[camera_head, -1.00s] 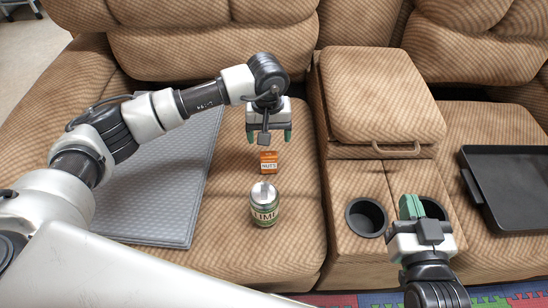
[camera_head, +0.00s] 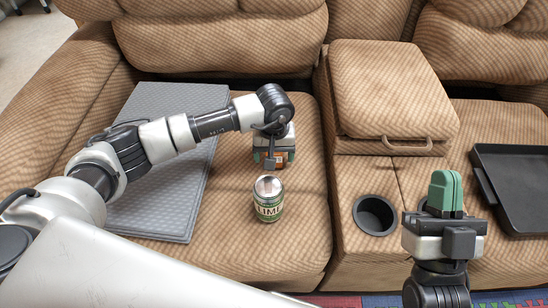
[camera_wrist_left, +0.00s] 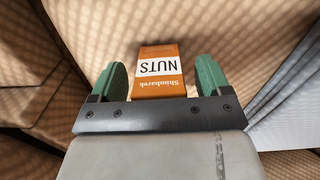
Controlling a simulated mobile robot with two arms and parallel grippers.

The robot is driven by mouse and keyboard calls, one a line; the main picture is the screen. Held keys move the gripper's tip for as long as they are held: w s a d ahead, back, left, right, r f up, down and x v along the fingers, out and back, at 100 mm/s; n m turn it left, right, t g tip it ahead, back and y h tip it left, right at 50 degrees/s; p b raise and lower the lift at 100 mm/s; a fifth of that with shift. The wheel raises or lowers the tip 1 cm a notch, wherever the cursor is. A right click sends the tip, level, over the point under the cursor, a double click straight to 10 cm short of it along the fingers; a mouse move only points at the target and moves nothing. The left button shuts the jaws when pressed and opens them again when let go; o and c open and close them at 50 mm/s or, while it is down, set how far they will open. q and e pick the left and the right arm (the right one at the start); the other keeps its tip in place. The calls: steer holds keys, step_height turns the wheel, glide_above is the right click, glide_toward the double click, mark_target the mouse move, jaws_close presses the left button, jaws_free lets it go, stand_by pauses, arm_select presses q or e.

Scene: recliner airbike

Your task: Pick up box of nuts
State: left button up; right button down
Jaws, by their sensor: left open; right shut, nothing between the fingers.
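The box of nuts (camera_wrist_left: 159,70) is orange with a white label reading NUTS. In the left wrist view it lies between the two green fingers of my left gripper (camera_wrist_left: 160,82), with a gap on each side. In the head view my left gripper (camera_head: 273,158) is lowered over the box on the left seat and hides most of it; a bit of orange (camera_head: 262,156) shows. My right gripper (camera_head: 445,191) is shut and empty, its green fingers together, over the console on the right.
A lime can (camera_head: 268,203) stands upright just in front of the left gripper. A grey mat (camera_head: 150,215) lies to the left. The console has a cup holder (camera_head: 375,215) and a closed padded lid (camera_head: 390,90). A black tray (camera_head: 515,205) lies at the right.

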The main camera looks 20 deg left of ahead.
arm_select(q)
steer(key=shift+f, duration=0.6)
steer(key=shift+c, duration=0.2)
steer(key=c, duration=1)
steer(key=shift+o, duration=0.2)
steer(key=shift+r, duration=0.1)
